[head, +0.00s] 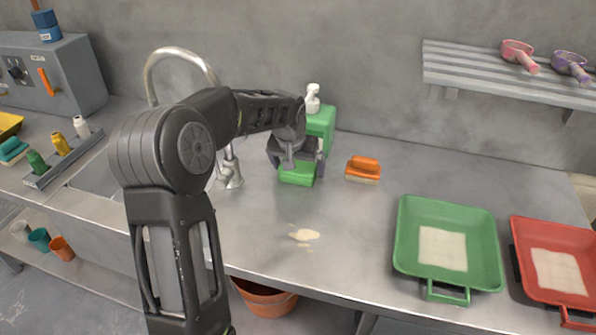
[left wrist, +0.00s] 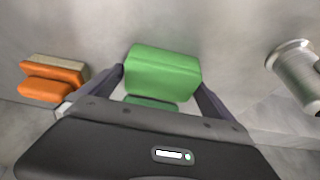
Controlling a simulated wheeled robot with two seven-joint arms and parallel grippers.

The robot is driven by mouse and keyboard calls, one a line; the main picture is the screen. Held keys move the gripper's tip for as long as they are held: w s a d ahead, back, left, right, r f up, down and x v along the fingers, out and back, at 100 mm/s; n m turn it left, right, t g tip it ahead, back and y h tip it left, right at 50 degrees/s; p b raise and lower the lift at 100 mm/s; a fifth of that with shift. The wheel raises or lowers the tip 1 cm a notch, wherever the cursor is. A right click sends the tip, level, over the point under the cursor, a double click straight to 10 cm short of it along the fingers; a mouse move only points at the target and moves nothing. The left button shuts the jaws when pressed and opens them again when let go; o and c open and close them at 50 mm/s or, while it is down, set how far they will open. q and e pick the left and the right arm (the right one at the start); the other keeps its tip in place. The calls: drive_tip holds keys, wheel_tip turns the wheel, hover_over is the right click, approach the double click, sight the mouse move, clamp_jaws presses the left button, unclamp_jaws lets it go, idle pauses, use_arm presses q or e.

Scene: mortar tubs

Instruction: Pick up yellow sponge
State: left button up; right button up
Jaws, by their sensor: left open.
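No yellow sponge shows clearly in either view. My left gripper (head: 298,170) is over the counter near the back wall, pointing down and open. A green block (head: 296,178) lies under it, between its fingers. In the left wrist view the green block (left wrist: 163,70) sits between the spread fingertips of my left gripper (left wrist: 160,79); I cannot tell whether they touch it. An orange scrubber with a tan underside (head: 363,169) lies just right of the gripper, and it also shows in the left wrist view (left wrist: 52,83). My right gripper is out of view.
A green tub (head: 408,252) and a red tub (head: 522,262) stand at right. A beige smear (head: 304,235) marks the clear counter in front. A slatted shelf (head: 470,72) is above.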

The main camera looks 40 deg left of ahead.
use_arm(q)
drive_tip(key=shift+f, duration=0.1)
drive_tip(key=shift+c, duration=0.2)
idle(0.4)
drive_tip(key=c, duration=1.1)
